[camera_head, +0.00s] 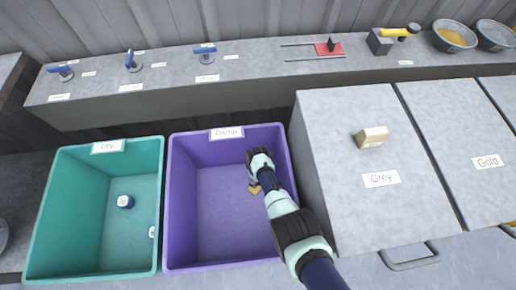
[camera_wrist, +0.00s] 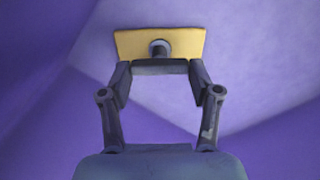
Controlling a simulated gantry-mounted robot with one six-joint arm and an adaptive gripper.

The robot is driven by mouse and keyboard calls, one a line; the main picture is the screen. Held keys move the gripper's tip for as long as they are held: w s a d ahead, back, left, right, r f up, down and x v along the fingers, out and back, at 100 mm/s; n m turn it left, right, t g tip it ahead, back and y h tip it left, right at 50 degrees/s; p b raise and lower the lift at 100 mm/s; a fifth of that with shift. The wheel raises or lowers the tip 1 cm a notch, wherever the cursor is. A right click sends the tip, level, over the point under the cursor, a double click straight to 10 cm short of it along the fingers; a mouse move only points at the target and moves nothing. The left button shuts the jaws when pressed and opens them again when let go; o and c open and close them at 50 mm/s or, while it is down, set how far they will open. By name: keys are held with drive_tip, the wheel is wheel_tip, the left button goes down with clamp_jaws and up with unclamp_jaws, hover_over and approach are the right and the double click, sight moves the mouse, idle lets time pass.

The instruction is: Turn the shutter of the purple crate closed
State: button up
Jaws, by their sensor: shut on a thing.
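The purple crate (camera_head: 180,215) stands in the middle front, with a label that seems to read "Damp". My gripper (camera_head: 254,186) reaches down inside it, near its right side. It is shut on a yellow block (camera_head: 256,190) with a round grey stub, also seen in the wrist view (camera_wrist: 185,45). Three blue-handled levers stand on the back ledge: left (camera_head: 61,72), middle (camera_head: 132,62) and right (camera_head: 205,52). The left and right handles lie crosswise; the middle one points more front to back. Their labels are too small to read, so I cannot tell which one is the purple crate's shutter.
A teal crate (camera_head: 48,215) labelled "Dry" stands left, holding a blue-and-white item (camera_head: 125,201). Right are grey lids marked "Grey" (camera_head: 340,215) and "Gold" (camera_head: 450,140), a tan block (camera_head: 372,137) on the former. A red slider (camera_head: 328,48), yellow-handled tool (camera_head: 400,32) and bowls (camera_head: 454,36) line the ledge.

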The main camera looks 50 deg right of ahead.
idle(0.3)
drive_tip(key=o, duration=1.1)
drive_tip(key=shift+o, duration=0.2)
wheel_tip(320, 180, up, 12)
